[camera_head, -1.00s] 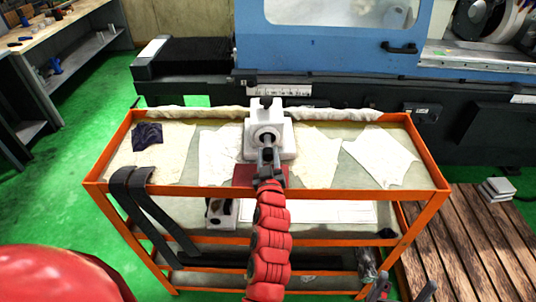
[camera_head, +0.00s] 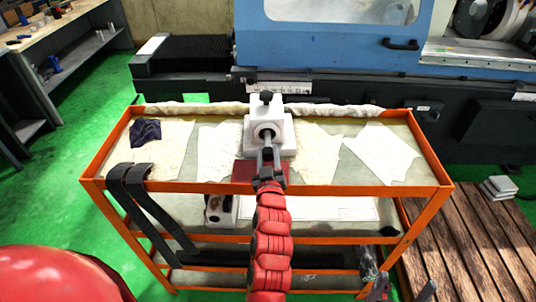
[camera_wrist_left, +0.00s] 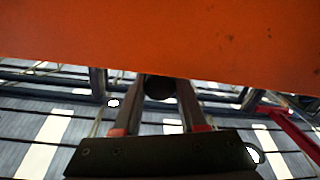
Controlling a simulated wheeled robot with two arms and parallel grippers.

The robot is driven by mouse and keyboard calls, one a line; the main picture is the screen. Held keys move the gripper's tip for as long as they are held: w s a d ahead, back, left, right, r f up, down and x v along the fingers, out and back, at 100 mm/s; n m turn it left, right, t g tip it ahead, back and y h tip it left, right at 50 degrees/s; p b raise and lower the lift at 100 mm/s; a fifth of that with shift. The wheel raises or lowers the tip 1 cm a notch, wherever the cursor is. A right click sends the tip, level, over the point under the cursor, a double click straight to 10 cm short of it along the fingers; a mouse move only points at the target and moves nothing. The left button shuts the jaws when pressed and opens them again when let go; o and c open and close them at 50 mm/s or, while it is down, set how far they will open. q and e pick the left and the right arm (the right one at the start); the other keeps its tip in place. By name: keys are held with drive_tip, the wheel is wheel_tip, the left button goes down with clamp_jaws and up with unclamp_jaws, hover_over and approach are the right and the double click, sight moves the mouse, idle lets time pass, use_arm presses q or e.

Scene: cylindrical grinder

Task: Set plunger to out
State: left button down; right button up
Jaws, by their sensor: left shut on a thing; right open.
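A white block-shaped device (camera_head: 286,141) stands on the top shelf of the orange cart, with a round opening facing me. A grey rod, which looks like the plunger (camera_head: 267,141), sits in that opening and points towards me. A dark knob (camera_head: 266,97) shows at the top back of the device. My left gripper (camera_head: 268,158) is at the near end of the rod and shut on it; its fingers partly hide the grip. In the left wrist view, a dark round end (camera_wrist_left: 158,88) shows between the fingers. My right gripper (camera_head: 403,291) is open, low at the bottom right, partly cut off.
The orange cart (camera_head: 330,187) has a raised rim. Pale cloths (camera_head: 383,152) and a dark cloth (camera_head: 146,131) lie beside the device. Black straps (camera_head: 150,212) hang over the front left. The blue grinder (camera_head: 340,55) stands behind. An orange surface (camera_wrist_left: 160,40) fills the wrist view's top.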

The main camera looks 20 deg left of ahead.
use_arm(q)
drive_tip(key=shift+c, duration=2.3)
unclamp_jaws()
drive_tip(key=p+v, duration=0.1)
drive_tip(key=v, duration=1.6)
drive_tip(key=shift+s, duration=0.25)
drive_tip(key=shift+d, duration=0.1)
